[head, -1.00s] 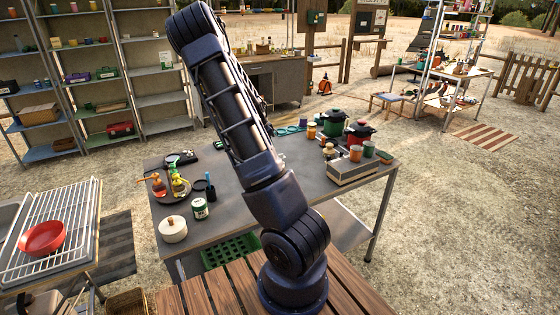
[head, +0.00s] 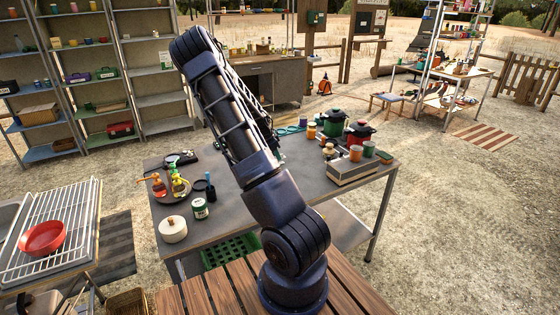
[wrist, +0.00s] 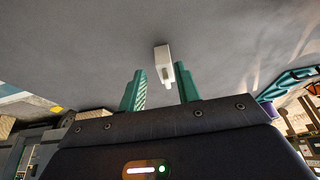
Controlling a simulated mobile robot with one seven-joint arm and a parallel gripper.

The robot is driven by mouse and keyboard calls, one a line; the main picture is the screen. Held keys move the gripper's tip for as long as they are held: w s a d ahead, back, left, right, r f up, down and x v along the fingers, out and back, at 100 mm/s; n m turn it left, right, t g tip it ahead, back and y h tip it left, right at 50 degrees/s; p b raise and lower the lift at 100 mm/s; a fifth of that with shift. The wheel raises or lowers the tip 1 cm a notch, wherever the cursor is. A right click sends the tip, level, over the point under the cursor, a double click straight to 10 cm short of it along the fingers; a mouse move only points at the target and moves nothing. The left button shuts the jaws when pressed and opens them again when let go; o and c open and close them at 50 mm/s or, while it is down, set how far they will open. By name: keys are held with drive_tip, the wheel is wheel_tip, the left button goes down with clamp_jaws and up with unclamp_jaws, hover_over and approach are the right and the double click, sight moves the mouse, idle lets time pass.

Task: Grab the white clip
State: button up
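The white clip (wrist: 163,62) lies on the grey table top in the wrist view, just beyond my gripper's fingertips. My gripper (wrist: 160,84) shows two green fingers, spread apart with a gap between them. The near end of the clip reaches toward that gap, closer to the right finger. I cannot tell how far above the table the fingers are. In the head view my arm hides the clip and the gripper.
A teal object (wrist: 290,82) lies right of the fingers.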

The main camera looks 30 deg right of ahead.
drive_tip(key=x, duration=0.4)
drive_tip(key=shift+w+d+f, duration=0.1)
drive_tip(key=shift+w+d, duration=0.2)
drive_tip(key=shift+d, duration=0.1)
drive_tip(key=shift+c, duration=0.2)
clamp_jaws()
